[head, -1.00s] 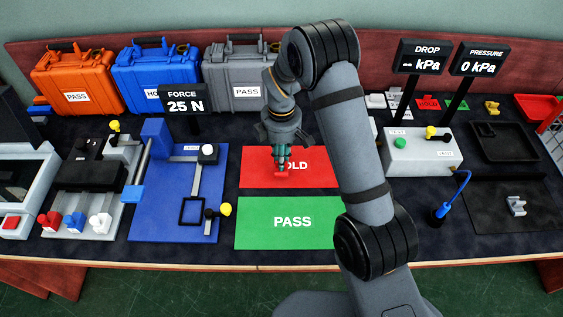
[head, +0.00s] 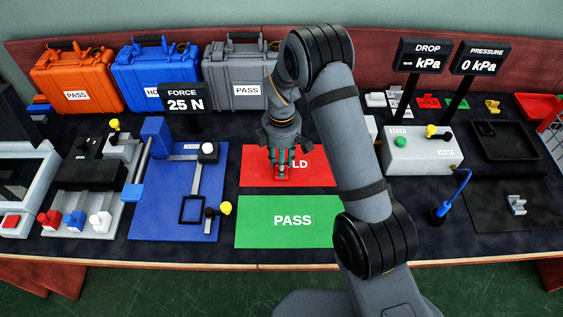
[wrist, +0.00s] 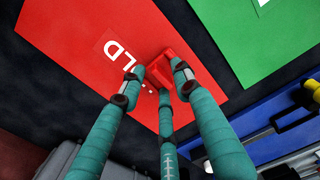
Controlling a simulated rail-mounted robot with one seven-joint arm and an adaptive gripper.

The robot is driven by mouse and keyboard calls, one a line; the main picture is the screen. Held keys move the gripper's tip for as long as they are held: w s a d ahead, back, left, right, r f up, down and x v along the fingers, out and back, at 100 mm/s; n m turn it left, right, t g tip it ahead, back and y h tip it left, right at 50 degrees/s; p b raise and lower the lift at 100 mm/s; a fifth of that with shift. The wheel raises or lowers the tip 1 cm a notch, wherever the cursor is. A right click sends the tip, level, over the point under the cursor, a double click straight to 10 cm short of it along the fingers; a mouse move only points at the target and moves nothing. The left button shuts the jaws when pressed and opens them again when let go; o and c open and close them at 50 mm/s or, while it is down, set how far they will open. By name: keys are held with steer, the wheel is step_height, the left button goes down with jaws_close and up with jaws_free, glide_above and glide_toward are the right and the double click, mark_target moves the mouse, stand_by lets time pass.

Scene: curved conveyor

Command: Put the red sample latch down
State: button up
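The red sample latch (wrist: 161,66) lies on the red HOLD mat (wrist: 75,38), left of its middle in the head view, where the latch (head: 282,175) is hard to tell from the red mat (head: 318,154). My gripper (head: 281,163) is just above it, pointing down. In the wrist view my gripper (wrist: 158,84) has its three teal fingers spread apart around the latch. The fingers look clear of it, though the right fingertip is very close. Part of the HOLD lettering is hidden by my gripper.
The green PASS mat (head: 290,222) lies in front of the red mat and is empty. The blue force fixture (head: 172,222) stands to the left, with a yellow-knobbed lever. Grey, blue and orange cases (head: 228,80) stand behind. The white test box (head: 425,155) is to the right.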

steer(key=shift+w+r, duration=0.1)
steer(key=shift+r, duration=0.6)
step_height(320, 180, up, 11)
steer(key=shift+f, duration=0.1)
step_height(320, 180, down, 12)
steer(key=shift+r, duration=0.1)
step_height(320, 180, up, 3)
steer(key=shift+f, duration=0.1)
steer(key=shift+r, duration=0.55)
